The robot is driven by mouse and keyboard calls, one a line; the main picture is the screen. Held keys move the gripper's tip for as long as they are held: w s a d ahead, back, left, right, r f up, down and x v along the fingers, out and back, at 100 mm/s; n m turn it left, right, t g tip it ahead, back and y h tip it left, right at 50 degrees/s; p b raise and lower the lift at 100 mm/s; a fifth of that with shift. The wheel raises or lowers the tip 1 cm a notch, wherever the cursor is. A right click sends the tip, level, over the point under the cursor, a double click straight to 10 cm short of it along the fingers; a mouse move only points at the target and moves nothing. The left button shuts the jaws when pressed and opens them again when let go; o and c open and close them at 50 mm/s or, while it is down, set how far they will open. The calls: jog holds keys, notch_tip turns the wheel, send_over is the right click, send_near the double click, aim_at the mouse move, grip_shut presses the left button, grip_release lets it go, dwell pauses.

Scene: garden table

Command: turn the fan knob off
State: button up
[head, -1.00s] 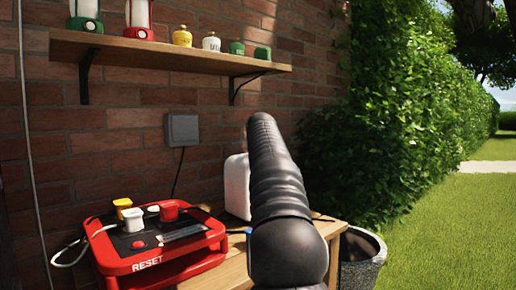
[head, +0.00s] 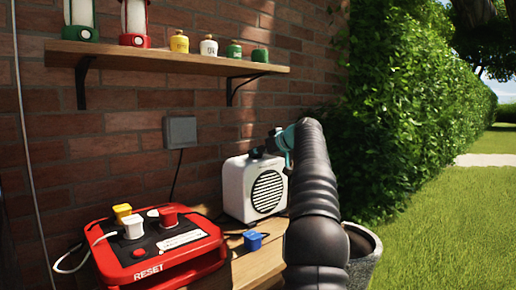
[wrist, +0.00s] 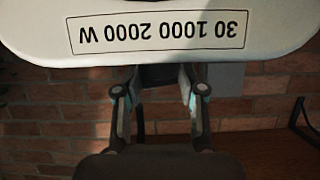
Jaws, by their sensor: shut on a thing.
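The fan (head: 236,187), a white box heater with a round black grille, stands at the back of the wooden table against the brick wall. My gripper (head: 273,146) reaches in from the right and is shut on the knob. In the wrist view the knob (wrist: 161,77) shows as a dark shape between my two fingers, beside the fan's white top (wrist: 270,25). The label there reads "30 1000 2000 W" upside down. The knob's pointer is hidden.
A red power box (head: 195,243) with several coloured plugs and a reset button stands at the front left. A blue plug (head: 253,240) lies on the table (head: 262,266). A shelf (head: 160,58) with lanterns and canisters hangs above. A grey pot (head: 362,255) stands at the right.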

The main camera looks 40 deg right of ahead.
jog(key=shift+d+n+g+y+p, duration=0.25)
jog(key=shift+n+y+p, duration=0.3)
jog(key=shift+n+y, duration=0.3)
jog(key=shift+a+f+y, duration=0.1)
jog(key=shift+f+y, duration=0.05)
jog(key=shift+y, duration=0.1)
jog(key=o, duration=1.1)
jog(key=shift+o, duration=0.2)
jog(key=v, duration=1.2)
